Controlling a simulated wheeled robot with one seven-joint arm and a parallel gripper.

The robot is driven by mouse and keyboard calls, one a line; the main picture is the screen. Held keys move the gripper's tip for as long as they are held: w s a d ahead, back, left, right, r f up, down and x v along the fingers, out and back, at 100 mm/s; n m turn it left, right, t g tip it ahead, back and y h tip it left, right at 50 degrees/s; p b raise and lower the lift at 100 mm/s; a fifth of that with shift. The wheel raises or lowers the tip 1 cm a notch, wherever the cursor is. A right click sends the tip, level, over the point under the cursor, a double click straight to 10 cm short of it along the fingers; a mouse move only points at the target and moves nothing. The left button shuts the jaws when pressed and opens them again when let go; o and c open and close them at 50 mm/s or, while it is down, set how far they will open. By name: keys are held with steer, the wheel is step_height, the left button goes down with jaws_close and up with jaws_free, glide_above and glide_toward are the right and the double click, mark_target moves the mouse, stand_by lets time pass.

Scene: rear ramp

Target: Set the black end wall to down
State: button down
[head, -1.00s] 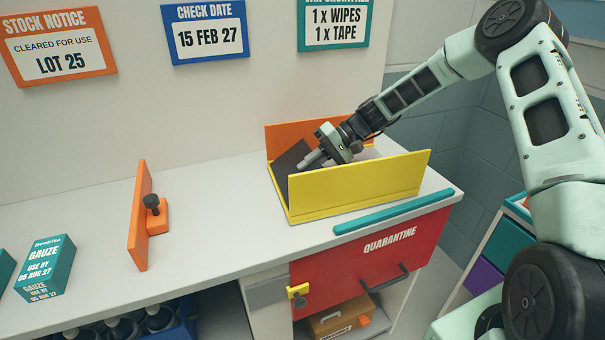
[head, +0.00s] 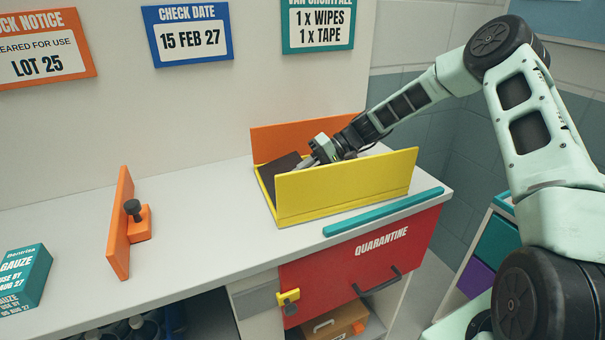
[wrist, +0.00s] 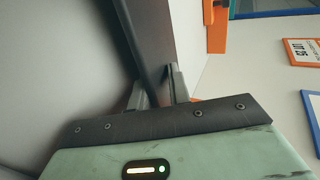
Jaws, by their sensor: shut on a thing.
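The black end wall (head: 281,170) stands at the left end of a box with a yellow side wall (head: 345,185) and an orange side wall (head: 290,138). My gripper (head: 313,160) reaches into the box from the right and is shut on the black end wall. In the wrist view a dark panel (wrist: 152,30) runs up from between the fingertips (wrist: 157,88). The exact contact is partly hidden.
A teal bar (head: 383,212) lies in front of the box at the counter's edge. An orange upright plate with a black knob (head: 133,208) and a gauze box (head: 25,277) stand to the left. The counter between plate and box is clear. A red quarantine drawer front (head: 360,260) is below.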

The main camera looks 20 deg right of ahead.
steer(key=shift+s+f, duration=0.15)
steer(key=shift+f, duration=0.2)
